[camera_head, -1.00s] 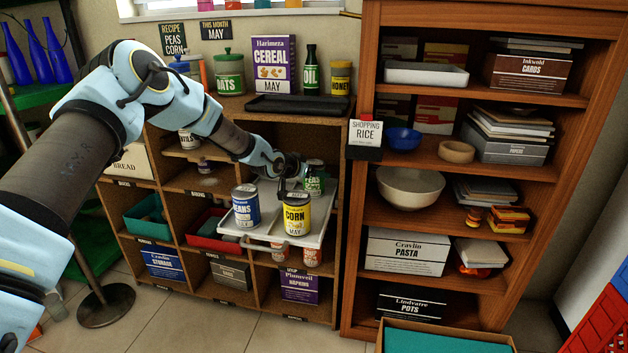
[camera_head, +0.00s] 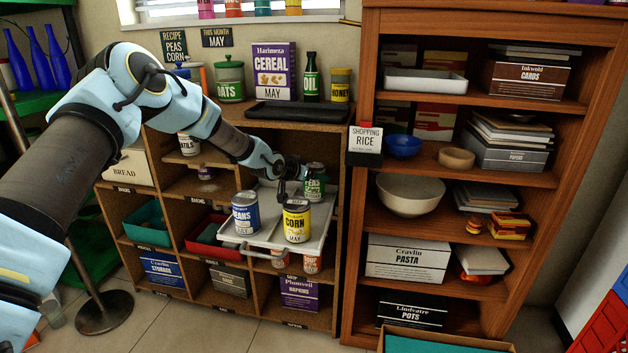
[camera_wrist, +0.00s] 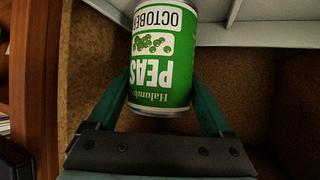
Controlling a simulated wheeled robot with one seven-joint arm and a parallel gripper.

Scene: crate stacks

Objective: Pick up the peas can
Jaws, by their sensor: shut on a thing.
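The peas can (camera_head: 314,184) is green with a white label. It is at the back right of the white tray, behind the corn can. In the wrist view the peas can (camera_wrist: 162,60) fills the upper middle, its print upside down, reading PEAS and OCTOBER. My gripper (camera_head: 302,180) reaches it from the left. In the wrist view my gripper (camera_wrist: 165,100) has its green fingers closed on both sides of the can. Whether the can's base touches the tray is hard to tell.
The yellow corn can (camera_head: 297,222) and blue beans can (camera_head: 246,214) stand on the white tray (camera_head: 268,240), close in front. The cubby shelf's top board (camera_head: 225,108) is just above my arm. A tall brown bookcase (camera_head: 352,200) stands at the right.

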